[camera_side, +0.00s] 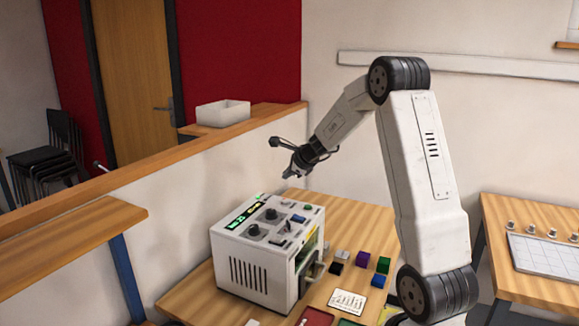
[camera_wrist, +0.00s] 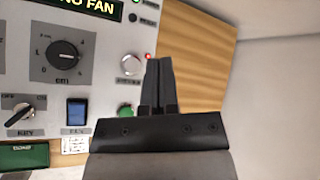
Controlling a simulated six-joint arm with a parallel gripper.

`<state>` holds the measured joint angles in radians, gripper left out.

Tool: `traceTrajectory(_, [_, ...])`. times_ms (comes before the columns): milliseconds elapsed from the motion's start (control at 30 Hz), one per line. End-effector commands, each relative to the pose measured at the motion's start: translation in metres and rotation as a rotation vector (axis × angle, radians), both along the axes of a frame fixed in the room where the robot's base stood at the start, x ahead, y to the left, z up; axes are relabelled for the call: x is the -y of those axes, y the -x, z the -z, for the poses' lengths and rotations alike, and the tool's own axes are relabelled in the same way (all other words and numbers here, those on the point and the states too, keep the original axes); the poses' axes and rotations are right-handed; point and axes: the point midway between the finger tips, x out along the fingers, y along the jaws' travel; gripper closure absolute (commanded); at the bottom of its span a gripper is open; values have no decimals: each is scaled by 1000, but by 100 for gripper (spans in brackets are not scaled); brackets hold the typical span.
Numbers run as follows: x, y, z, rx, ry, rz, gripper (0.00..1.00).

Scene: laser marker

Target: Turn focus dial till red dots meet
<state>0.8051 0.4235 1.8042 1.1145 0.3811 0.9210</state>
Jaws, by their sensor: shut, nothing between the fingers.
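The laser marker (camera_side: 240,275) is a white box on the wooden table, with black dials on its sloped top. In the wrist view a large black dial (camera_wrist: 65,55) with a scale around it sits on the grey panel; its label is too blurred to read. A smaller silver knob (camera_wrist: 132,65) is right of it. One small red dot (camera_wrist: 148,56) shows beside my fingertips; I cannot tell whether a second is hidden. My gripper (camera_side: 288,174) is above the marker's far side, apart from the dials. In the wrist view my gripper (camera_wrist: 159,62) is shut and empty.
The panel also has a key switch (camera_wrist: 18,112), a blue rocker switch (camera_wrist: 76,112), a green button (camera_wrist: 125,110) and a display reading "NO FAN" (camera_wrist: 90,7). Several coloured blocks (camera_side: 362,259) and a white card (camera_side: 347,301) lie right of the marker. Air above the panel is clear.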

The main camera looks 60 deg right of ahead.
Motion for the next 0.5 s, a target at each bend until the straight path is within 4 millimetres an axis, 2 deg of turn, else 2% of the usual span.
traceTrajectory(100, [0, 0, 0, 0, 0, 0, 100])
traceTrajectory(167, [0, 0, 0, 0, 1, -1, 84])
traceTrajectory(300, [-1, 0, 0, -8, 16, -23, 40])
traceTrajectory(400, [-4, -1, 0, -26, 52, -74, 13])
traceTrajectory(500, [-9, -2, 0, -57, 113, -161, 13])
